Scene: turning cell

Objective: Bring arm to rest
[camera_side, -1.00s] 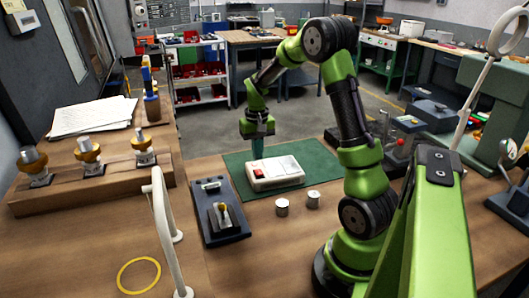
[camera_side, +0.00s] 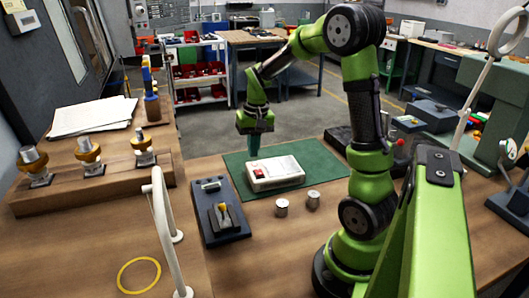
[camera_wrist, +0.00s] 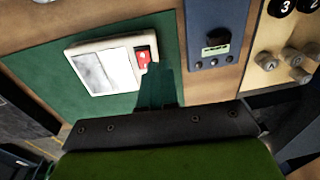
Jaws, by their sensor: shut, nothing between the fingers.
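My gripper (camera_side: 253,146) points down above the left part of the green mat (camera_side: 312,157), just behind the white box with a red switch (camera_side: 275,173). Its teal fingers are shut and empty. In the wrist view the fingers (camera_wrist: 155,78) reach toward the box (camera_wrist: 104,66), with their tips beside the red switch (camera_wrist: 144,56). I cannot tell how high the tips are above the mat.
A blue-grey fixture plate (camera_side: 221,222) lies left of the mat. Two metal cylinders (camera_side: 282,207) stand in front of it. A wooden rack with several tool holders (camera_side: 88,157) stands at left, near a white rail (camera_side: 162,222).

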